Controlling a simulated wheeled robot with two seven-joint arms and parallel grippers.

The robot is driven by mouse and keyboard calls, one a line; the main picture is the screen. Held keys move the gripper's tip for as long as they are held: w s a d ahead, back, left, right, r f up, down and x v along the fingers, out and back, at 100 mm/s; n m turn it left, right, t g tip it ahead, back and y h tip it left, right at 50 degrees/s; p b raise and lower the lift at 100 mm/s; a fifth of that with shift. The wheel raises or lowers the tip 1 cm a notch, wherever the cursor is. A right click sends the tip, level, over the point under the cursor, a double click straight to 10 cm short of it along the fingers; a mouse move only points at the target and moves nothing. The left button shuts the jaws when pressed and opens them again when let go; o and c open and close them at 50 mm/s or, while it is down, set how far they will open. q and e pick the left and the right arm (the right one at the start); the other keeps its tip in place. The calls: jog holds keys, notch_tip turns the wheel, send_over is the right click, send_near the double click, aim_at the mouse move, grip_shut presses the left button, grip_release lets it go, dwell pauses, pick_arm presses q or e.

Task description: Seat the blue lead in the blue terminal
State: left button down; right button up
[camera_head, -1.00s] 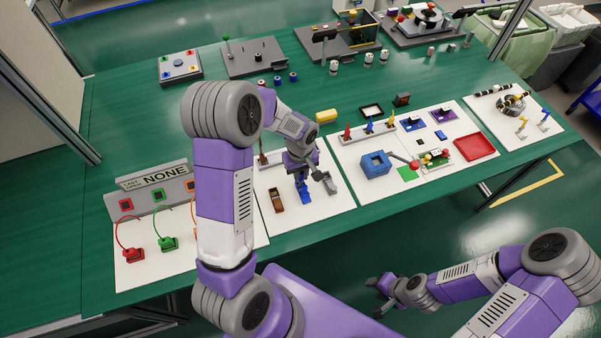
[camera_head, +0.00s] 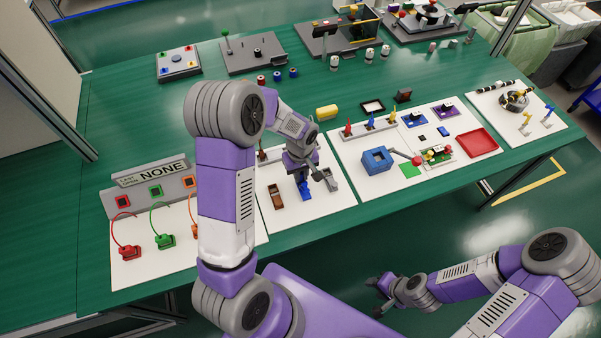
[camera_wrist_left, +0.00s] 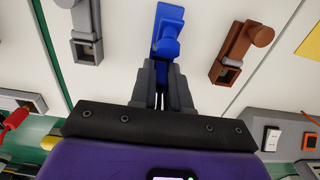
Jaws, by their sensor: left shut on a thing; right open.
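The blue terminal (camera_head: 304,188) lies on a white board between a brown one (camera_head: 277,196) and a grey one (camera_head: 330,184). In the left wrist view the blue terminal (camera_wrist_left: 170,25) is just beyond the fingertips, its near end partly covered by them. My left gripper (camera_wrist_left: 161,85) is shut and points at that end. What it grips is mostly hidden between the fingers; I cannot make out the blue lead clearly or tell how deep it sits. In the head view my left gripper (camera_head: 303,173) is over the blue terminal. My right gripper (camera_head: 375,296) is open and empty, off the table's front edge.
A socket panel (camera_head: 152,187) marked NONE stands at left, with red (camera_head: 127,252) and green (camera_head: 164,241) plugs on cables before it. A blue box (camera_head: 377,160) and red tray (camera_head: 478,143) lie to the right. My left arm hides part of the table.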

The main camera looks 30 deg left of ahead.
pick_arm(q)
jog(key=shift+f, duration=0.25)
jog(key=c, duration=1)
grip_release()
notch_tip(320, 180, up, 8)
jog(key=shift+f+p, duration=0.15)
jog(key=shift+p, duration=0.65)
